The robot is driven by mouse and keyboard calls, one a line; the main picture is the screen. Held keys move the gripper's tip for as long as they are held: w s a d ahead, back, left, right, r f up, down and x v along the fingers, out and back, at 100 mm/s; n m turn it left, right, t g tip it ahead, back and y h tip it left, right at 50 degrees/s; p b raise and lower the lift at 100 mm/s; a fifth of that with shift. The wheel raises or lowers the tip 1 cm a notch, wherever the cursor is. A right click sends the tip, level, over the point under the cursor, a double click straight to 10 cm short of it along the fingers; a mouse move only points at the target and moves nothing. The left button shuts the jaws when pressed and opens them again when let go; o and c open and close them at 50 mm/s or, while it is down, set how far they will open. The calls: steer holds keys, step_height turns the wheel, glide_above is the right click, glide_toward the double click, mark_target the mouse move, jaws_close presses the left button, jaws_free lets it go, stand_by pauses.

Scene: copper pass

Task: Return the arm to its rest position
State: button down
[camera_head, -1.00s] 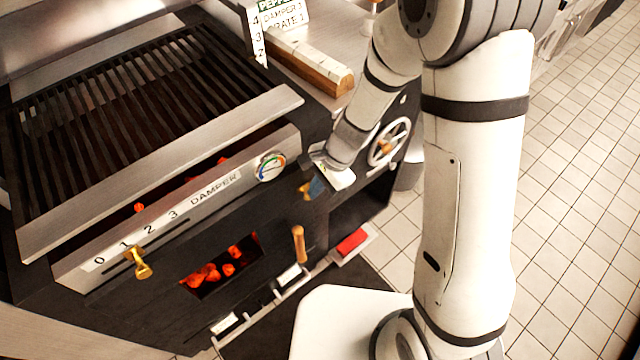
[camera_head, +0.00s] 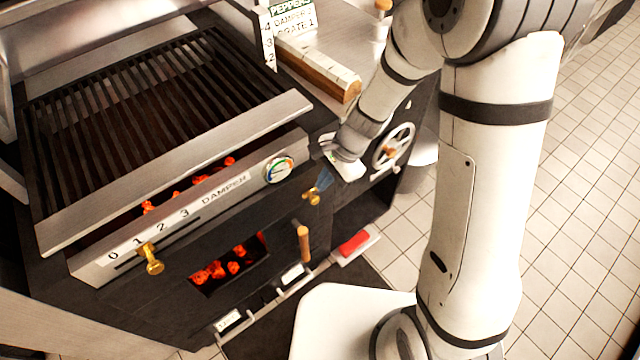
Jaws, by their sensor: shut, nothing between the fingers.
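My arm hangs down at the right of the view, in front of the grill's right end. My gripper (camera_head: 326,178) points down and left near the grill front, between the round gauge and the handwheel. Its fingers are small and dark against the black front, and nothing shows between them. A brass knob (camera_head: 312,196) lies just below and left of the fingertips; I cannot tell whether they touch it.
The grill grate (camera_head: 150,120) fills the left. A damper lever (camera_head: 150,258) sits on the front panel. A spoked handwheel (camera_head: 394,146) is close right of my gripper. Tiled floor (camera_head: 570,200) is clear at right.

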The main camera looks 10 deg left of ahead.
steer(key=s+a+v, duration=0.1)
steer(key=v, duration=0.7)
steer(key=shift+r+p, duration=0.4)
steer(key=shift+r, duration=0.15)
steer(key=shift+s, duration=0.15)
steer(key=s+d+r+n+t+h, duration=0.1)
steer(key=s+d+r+n, duration=0.1)
steer(key=d, duration=0.4)
steer(key=s+d+r+n+t+h, duration=0.1)
steer(key=s+d+r+n+h, duration=0.1)
steer(key=d+r, duration=0.4)
steer(key=s+d+r+n+t+h, duration=0.1)
steer(key=s+d+r+n+t, duration=0.1)
steer(key=s+d+r+n, duration=0.2)
steer(key=shift+d+n, duration=0.6)
steer(key=shift+d, duration=0.85)
